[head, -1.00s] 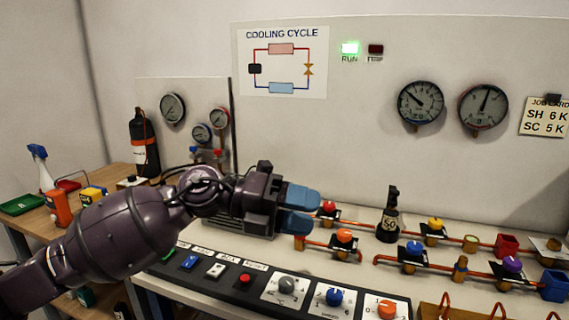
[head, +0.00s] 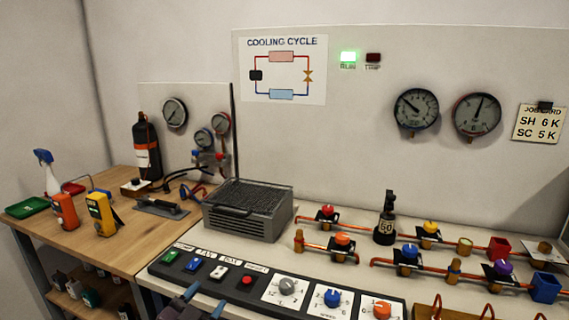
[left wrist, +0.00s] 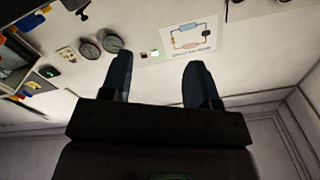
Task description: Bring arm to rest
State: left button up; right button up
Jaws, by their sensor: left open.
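My left gripper (head: 204,300) shows only at the bottom edge of the head view, as blue fingertips in front of the control panel (head: 232,277). The rest of the left arm is out of that view. In the left wrist view the two blue fingers (left wrist: 157,66) stand well apart with nothing between them, so the gripper is open and empty. Beyond the fingers, that view shows the wall with the cooling cycle chart (left wrist: 194,35), upside down. My right gripper is in neither view.
A grey finned unit (head: 247,212) stands on the bench behind the panel. Copper pipes with coloured valves (head: 342,239) and a black 50 weight (head: 386,228) are to its right. A wooden table (head: 120,240) at left holds a yellow meter (head: 101,213) and a black bottle (head: 146,148).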

pick_arm(q)
jog(key=s+a+f+n+g+y, duration=0.3)
jog(key=s+a+f+n, duration=0.1)
jog(key=s+f, duration=0.6)
jog(key=s+a+f+n+g+y+p, duration=0.1)
jog(key=s+a+f+n+g+y, duration=0.2)
jog(key=s, duration=1.4)
jog(key=a+f+n, duration=0.1)
jog(key=a+f, duration=0.3)
jog(key=f, duration=0.3)
jog(key=shift+s+a+f+p, duration=0.15)
jog(key=shift+a+f+p, duration=0.1)
jog(key=shift+f+p, duration=0.1)
